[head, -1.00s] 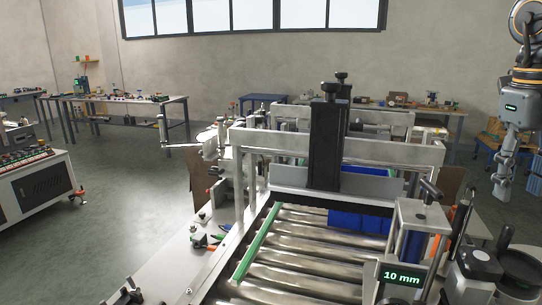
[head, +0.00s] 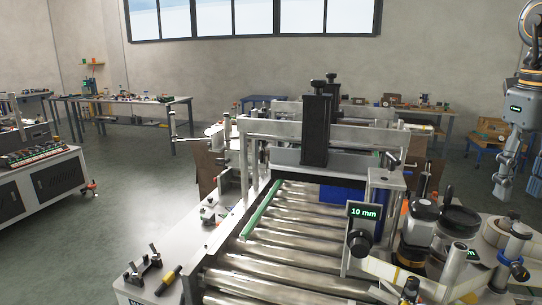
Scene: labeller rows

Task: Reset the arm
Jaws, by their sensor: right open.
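My right arm (head: 520,115) hangs down at the right edge of the head view. Its gripper (head: 503,188) points downward, open, with nothing seen between its fingers. It is in the air to the right of the labelling machine, apart from it. My left gripper is not in the head view.
A display (head: 364,212) reads 10 mm. A control cabinet (head: 45,185) stands left. Open floor (head: 130,215) lies between. Workbenches (head: 120,100) line the back wall.

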